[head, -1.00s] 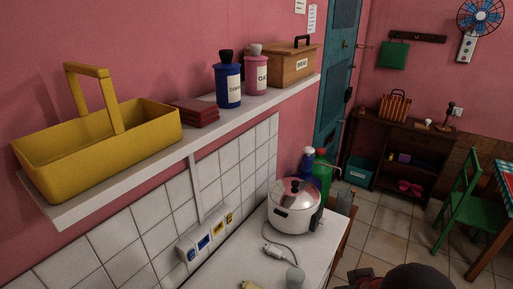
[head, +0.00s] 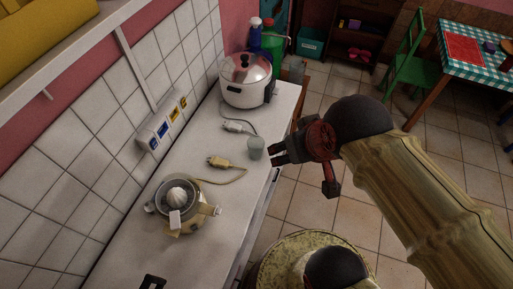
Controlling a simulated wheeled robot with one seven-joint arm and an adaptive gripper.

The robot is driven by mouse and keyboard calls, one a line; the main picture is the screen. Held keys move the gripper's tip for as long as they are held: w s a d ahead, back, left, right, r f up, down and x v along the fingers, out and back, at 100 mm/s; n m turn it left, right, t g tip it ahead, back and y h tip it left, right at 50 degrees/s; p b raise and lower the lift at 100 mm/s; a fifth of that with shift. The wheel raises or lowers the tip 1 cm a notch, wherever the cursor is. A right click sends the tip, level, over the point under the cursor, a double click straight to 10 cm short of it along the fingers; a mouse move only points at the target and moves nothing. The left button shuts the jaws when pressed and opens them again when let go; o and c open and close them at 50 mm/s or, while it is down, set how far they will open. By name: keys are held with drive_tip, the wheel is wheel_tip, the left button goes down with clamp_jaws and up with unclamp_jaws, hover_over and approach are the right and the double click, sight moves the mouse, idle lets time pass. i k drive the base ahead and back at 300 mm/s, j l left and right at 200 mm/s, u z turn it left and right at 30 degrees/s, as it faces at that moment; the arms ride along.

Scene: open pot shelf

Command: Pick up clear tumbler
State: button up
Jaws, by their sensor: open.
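The clear tumbler (head: 256,148) stands upright on the white counter (head: 226,189), close to its right edge, in the head view. It looks greyish and see-through. My gripper (head: 278,153) is just to the right of the tumbler, near the counter's edge, with its dark fingers pointing left towards it. The fingers look apart and nothing is between them. I cannot tell whether a fingertip touches the tumbler.
A white rice cooker (head: 247,83) stands at the counter's far end. A citrus juicer (head: 178,198) stands nearer, left of the tumbler. A white plug (head: 237,127) and a yellowish plug (head: 222,162) with cords lie close by. A socket strip (head: 162,127) is on the tiled wall.

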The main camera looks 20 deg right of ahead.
sight(255, 143)
drive_tip(key=k+j+u, duration=0.1)
drive_tip(key=u, duration=1.1)
drive_tip(key=k+j+z, duration=0.1)
drive_tip(key=z, duration=0.35)
drive_tip(key=k+j+z, duration=0.15)
drive_tip(key=z, duration=0.25)
drive_tip(key=k+j+z, duration=0.1)
drive_tip(key=z, duration=0.35)
